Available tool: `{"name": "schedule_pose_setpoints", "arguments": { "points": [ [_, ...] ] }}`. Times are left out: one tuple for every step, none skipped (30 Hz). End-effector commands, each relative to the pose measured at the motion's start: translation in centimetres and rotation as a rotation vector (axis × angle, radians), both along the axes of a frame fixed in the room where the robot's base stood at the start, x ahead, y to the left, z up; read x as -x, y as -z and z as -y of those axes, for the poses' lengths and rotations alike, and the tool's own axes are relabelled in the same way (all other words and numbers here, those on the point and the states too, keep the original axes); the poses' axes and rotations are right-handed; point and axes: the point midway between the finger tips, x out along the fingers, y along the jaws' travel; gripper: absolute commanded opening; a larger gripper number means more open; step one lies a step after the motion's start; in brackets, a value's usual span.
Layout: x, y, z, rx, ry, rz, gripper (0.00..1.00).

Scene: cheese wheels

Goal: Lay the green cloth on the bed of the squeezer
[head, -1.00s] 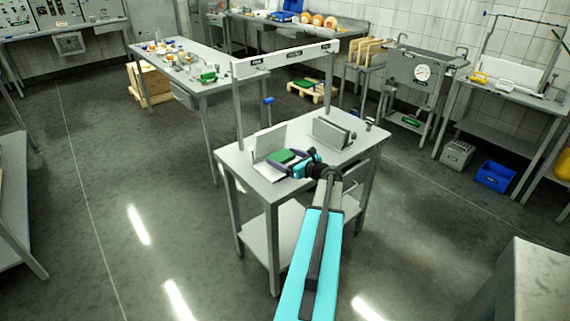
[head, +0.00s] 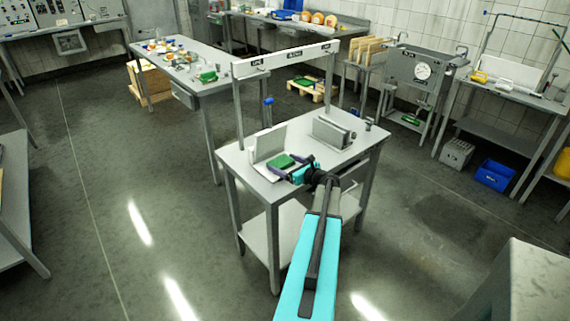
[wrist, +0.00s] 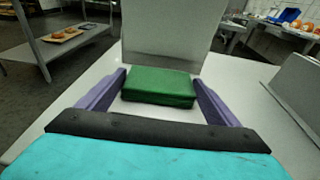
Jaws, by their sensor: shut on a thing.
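The green cloth (head: 281,161), a thick folded block, is between the two purple fingers of my gripper (wrist: 158,80). In the wrist view the cloth (wrist: 158,88) lies level, with a finger along each side. My gripper is shut on it. The squeezer is the grey table with upright plates. Its bed (head: 325,158) is the bare top, and the cloth is low over its left part, in front of a pale upright plate (head: 268,142). I cannot tell whether the cloth touches the bed.
A second grey block-like plate (head: 331,132) stands on the right of the bed. A labelled overhead frame (head: 287,58) spans the table's back. The bed's front right is clear. A long table (head: 180,62) with small items stands behind.

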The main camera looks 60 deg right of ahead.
Motion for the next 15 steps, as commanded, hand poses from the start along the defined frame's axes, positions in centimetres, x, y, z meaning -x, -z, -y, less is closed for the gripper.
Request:
{"name": "schedule_pose_setpoints", "arguments": {
  "points": [
    [0.01, -0.01, 0.00, 0.000, 0.000, 0.000, 0.64],
    [0.01, 0.00, 0.00, 0.000, 0.000, 0.000, 0.64],
    [0.02, 0.00, -0.01, 0.000, 0.000, 0.000, 0.64],
    [0.01, 0.00, 0.00, 0.000, 0.000, 0.000, 0.64],
    [0.02, 0.03, 0.01, 0.000, 0.000, 0.000, 0.64],
    [0.01, 0.12, 0.00, 0.000, 0.000, 0.000, 0.64],
    [0.02, 0.20, 0.00, 0.000, 0.000, 0.000, 0.64],
    [0.02, 0.27, 0.01, 0.000, 0.000, 0.000, 0.64],
    [0.02, 0.35, 0.00, 0.000, 0.000, 0.000, 0.64],
    [0.02, 0.41, 0.00, 0.000, 0.000, 0.000, 0.64],
    [0.03, 0.32, 0.00, 0.000, 0.000, 0.000, 0.91],
    [0.02, 0.30, 0.00, 0.000, 0.000, 0.000, 0.97],
    [0.02, 0.30, 0.00, 0.000, 0.000, 0.000, 1.00],
    [0.03, 0.30, 0.00, 0.000, 0.000, 0.000, 1.00],
    [0.03, 0.30, 0.00, 0.000, 0.000, 0.000, 1.00]
  ]
}}
